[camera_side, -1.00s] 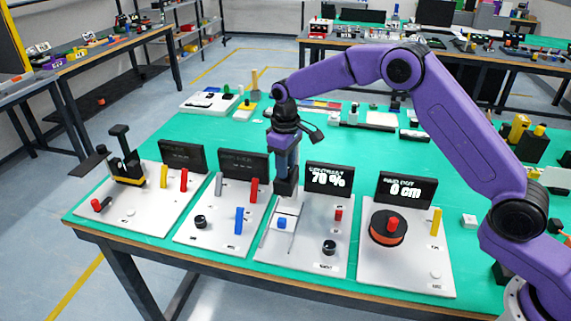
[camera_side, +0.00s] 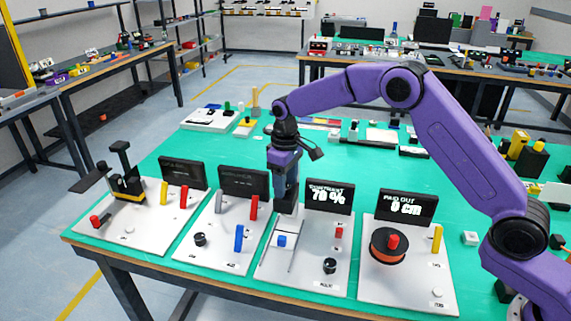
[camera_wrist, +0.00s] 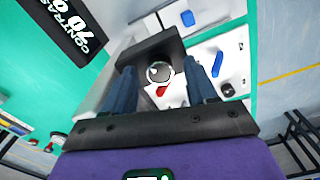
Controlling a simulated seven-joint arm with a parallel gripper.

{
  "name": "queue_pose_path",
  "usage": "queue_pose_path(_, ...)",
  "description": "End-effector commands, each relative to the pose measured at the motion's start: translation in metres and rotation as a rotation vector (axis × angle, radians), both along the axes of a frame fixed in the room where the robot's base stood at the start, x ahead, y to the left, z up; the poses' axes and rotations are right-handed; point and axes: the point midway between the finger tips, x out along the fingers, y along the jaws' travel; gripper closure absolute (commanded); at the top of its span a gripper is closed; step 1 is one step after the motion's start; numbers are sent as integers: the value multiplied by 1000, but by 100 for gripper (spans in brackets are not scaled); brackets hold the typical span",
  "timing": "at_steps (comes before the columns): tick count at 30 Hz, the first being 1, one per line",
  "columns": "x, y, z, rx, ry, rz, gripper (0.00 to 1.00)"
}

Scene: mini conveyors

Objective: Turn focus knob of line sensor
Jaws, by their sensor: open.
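The line sensor is the white board (camera_side: 300,282) whose black display (camera_side: 329,196) reads 70 %. It carries a blue slider block (camera_side: 281,241), a small red knob (camera_side: 339,233) and a black round knob (camera_side: 330,266). My gripper (camera_side: 287,192) points down over the board's rear left, at a dark upright block. In the wrist view, my gripper (camera_wrist: 166,85) is open. A round, shiny, glassy piece (camera_wrist: 160,72) shows between its fingers, with the dark block (camera_wrist: 152,48) around or behind it. I cannot tell which part is the focus knob, or whether the fingers touch the piece.
Left of it, a board (camera_side: 222,252) carries red, grey and blue levers and a black knob. Right of it, a board (camera_side: 400,279) carries an orange-and-black reel. The farthest-left board holds a black-and-yellow device (camera_side: 127,184).

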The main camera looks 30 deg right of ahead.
Motion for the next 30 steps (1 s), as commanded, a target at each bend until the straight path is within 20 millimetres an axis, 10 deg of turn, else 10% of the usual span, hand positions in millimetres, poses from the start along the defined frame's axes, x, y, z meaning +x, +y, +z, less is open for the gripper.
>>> queue_pose_path(30,0,0,166,1,-2,1,43)
